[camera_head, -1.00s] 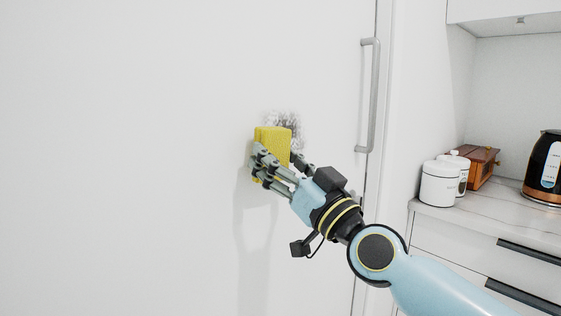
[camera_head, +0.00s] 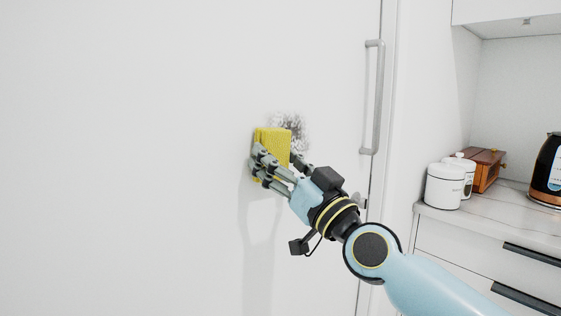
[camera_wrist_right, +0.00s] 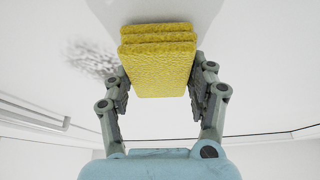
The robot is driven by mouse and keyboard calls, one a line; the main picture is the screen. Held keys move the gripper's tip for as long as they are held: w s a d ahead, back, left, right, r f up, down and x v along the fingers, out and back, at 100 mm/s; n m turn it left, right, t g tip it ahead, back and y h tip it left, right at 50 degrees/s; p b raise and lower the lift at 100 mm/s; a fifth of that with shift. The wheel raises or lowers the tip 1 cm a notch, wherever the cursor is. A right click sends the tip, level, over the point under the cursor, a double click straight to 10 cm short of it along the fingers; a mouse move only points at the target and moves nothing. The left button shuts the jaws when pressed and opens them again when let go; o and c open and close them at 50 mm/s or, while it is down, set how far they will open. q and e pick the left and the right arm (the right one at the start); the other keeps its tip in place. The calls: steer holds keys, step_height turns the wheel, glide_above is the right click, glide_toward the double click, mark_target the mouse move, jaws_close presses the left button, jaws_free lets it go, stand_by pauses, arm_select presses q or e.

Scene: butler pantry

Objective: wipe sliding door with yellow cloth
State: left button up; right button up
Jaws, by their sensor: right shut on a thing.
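The yellow cloth (camera_head: 273,142) looks like a folded, thick pad in the head view. My right gripper (camera_head: 272,160) is shut on it, and the wrist view shows the cloth (camera_wrist_right: 160,68) pinched between both fingers. The white sliding door (camera_head: 130,150) fills the left and middle of the head view. A dark grey speckled smudge (camera_head: 291,127) marks the door just up and right of the cloth. The smudge (camera_wrist_right: 92,58) also shows in the wrist view, left of the cloth. Whether the cloth touches the door is unclear. My left gripper is not in view.
A vertical grey handle (camera_head: 373,98) stands out near the door's right edge. To the right, a counter (camera_head: 490,212) holds white canisters (camera_head: 444,186), a brown wooden box (camera_head: 488,168) and a black kettle (camera_head: 548,168). The door left of the cloth is clear.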

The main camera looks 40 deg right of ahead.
steer(key=shift+w, duration=0.25)
